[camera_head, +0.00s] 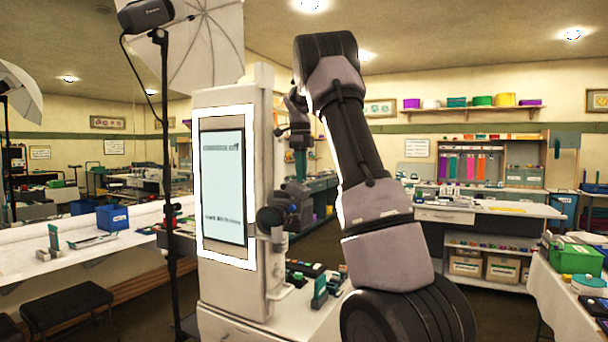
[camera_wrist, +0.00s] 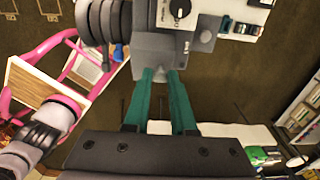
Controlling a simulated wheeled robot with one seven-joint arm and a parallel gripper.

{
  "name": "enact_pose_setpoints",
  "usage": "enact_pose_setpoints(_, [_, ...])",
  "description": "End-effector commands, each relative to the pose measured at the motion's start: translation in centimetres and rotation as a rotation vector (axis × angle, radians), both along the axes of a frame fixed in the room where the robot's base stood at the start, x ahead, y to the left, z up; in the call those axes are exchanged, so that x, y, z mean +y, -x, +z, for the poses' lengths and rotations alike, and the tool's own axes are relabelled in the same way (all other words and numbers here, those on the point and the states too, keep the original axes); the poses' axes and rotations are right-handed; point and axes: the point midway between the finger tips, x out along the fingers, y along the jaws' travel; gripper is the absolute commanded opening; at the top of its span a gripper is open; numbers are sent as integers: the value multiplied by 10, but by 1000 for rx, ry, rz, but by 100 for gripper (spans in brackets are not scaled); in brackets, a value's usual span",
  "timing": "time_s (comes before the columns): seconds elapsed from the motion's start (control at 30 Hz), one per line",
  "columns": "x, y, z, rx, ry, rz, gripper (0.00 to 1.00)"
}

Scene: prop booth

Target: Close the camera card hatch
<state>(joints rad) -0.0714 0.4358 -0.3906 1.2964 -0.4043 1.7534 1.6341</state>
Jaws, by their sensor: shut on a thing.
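In the wrist view, a camera with a ribbed black lens (camera_wrist: 100,20) and a dial (camera_wrist: 180,8) is at the top. A grey flap (camera_wrist: 150,45), which looks like the card hatch, is below the dial. My gripper (camera_wrist: 160,75) has its two teal fingers at the flap's lower edge, close together with a small grey part between their tips. How far the flap stands open cannot be told.
The booth column with its lit screen (camera_head: 224,188) stands left of my arm. A black light stand (camera_head: 166,150) is further left. In the wrist view, pink tubing (camera_wrist: 85,70) and a framed board (camera_wrist: 38,85) are at the left. A green crate (camera_head: 574,258) stands on the right table.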

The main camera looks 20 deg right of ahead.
Motion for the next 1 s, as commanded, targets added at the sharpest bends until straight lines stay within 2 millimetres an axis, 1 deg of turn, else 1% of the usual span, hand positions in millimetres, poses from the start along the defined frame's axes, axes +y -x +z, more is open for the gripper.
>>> enact_pose_setpoints(0.47, [0,-1,-2,17,9,0,0])
enact_pose_setpoints(0.5, [0,-1,-2,17,9,0,28])
enact_pose_setpoints(0.57, [0,-1,-2,16,9,0,50])
enact_pose_setpoints(0.6, [1,-1,-2,16,9,0,54])
enact_pose_setpoints(0.87, [1,-1,-1,15,9,1,54])
enact_pose_setpoints(1.0, [0,-2,7,13,10,1,54])
